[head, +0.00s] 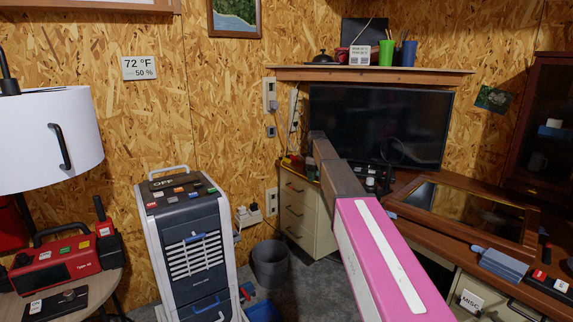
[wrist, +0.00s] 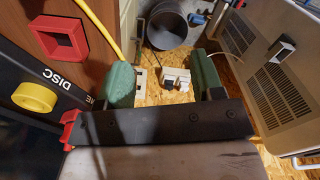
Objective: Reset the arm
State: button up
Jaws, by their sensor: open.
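My gripper (wrist: 162,80) shows in the wrist view, with its two green-tipped fingers spread apart. It is open, and nothing is held between the fingers. A wall socket with plugs (wrist: 176,79) shows in the gap, beyond the fingertips. In the head view my pink and white arm reaches up from the bottom right, and I cannot make out the fingers there.
A tall air cooler (head: 190,245) stands left of the arm, with a dark bin (head: 270,265) beside it. Beige drawers (head: 299,212), a monitor (head: 375,120) and a desk with a wood-framed glass panel (head: 465,208) lie around the arm. A red radio (head: 55,262) sits far left.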

jog(key=s+d+f+m, duration=0.2)
jog(key=s+f, duration=0.6)
jog(key=s, duration=0.6)
jog(key=s+d+f+m, duration=0.1)
jog(key=s+f+m, duration=0.4)
jog(key=s, duration=0.9)
jog(key=s+d+f+m, duration=0.2)
jog(key=s+f+m, duration=0.1)
jog(key=s+f, duration=0.8)
jog(key=s, duration=0.3)
jog(key=shift+s+d+m, duration=0.15)
jog(key=shift+d+m, duration=0.15)
jog(key=shift+m, duration=0.1)
